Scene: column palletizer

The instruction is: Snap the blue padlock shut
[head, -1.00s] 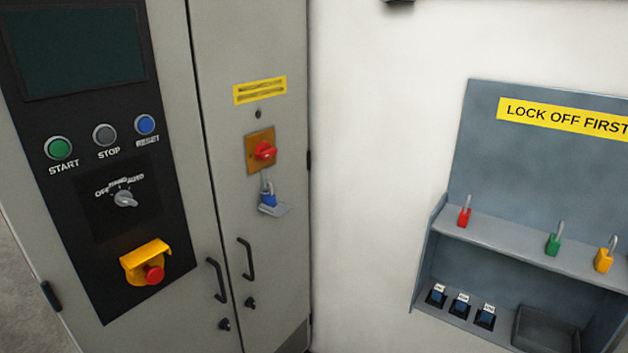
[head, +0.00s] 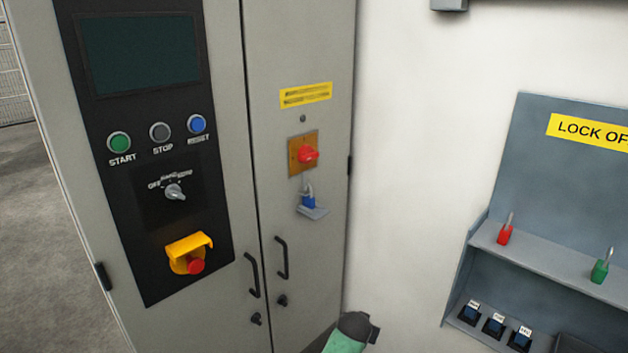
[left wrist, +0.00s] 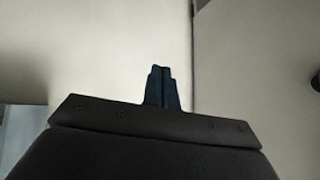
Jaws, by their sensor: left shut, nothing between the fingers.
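The blue padlock (head: 308,202) hangs on the grey cabinet door, just below the red rotary switch (head: 308,154) on its orange-brown plate. Its shackle reaches up toward the switch, and a small grey ledge is under it. Whether the shackle is latched is too small to tell. In the left wrist view my left gripper (left wrist: 162,80) is shut with nothing between its dark fingers, in front of a pale surface. The padlock is not in that view. A green and dark part of my arm shows at the bottom of the head view. My right gripper is not in view.
The control panel with buttons and a yellow-shrouded red stop (head: 195,266) is at left. Black door handles (head: 281,258) stick out below the padlock. A grey lockout station (head: 545,180) with red (head: 504,234) and green (head: 600,270) padlocks is on the right wall.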

